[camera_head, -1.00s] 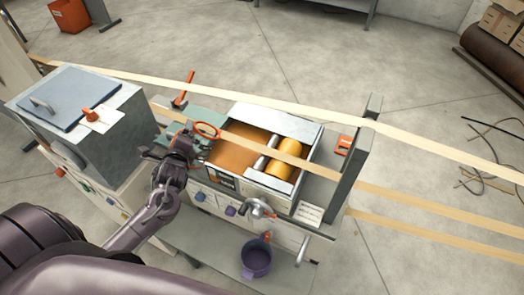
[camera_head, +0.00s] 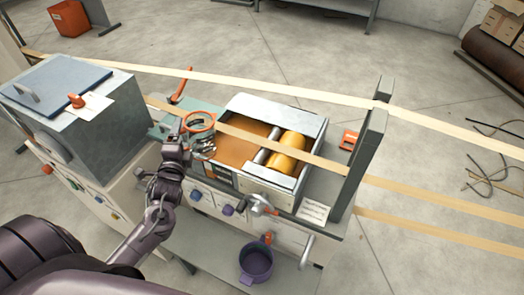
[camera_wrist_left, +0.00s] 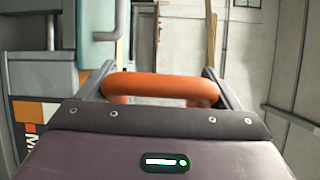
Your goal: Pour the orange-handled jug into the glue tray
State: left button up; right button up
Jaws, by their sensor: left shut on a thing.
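The jug shows in the head view as an orange ring (camera_head: 199,121) over a greyish body, left of the glue tray. My left gripper (camera_head: 187,138) is at the jug, on its near left side, and partly hides it. In the left wrist view the orange handle (camera_wrist_left: 160,87) lies across between the two fingers, and the gripper is shut on it. The glue tray (camera_head: 276,114) is a pale metal box holding orange-brown glue (camera_head: 236,140) and a yellow roller (camera_head: 287,152). I cannot tell the jug's exact tilt. My right gripper is not in view.
Pale strips (camera_head: 240,82) run across the machine, one passing over the tray. A grey lidded box (camera_head: 80,100) stands left and a grey post (camera_head: 366,150) right. A purple pot (camera_head: 256,262) sits on the lower shelf. A red-orange lever (camera_head: 180,85) stands behind the jug.

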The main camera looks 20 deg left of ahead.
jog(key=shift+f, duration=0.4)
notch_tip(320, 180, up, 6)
jog(key=p, duration=0.6)
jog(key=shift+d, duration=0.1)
dwell(0.7)
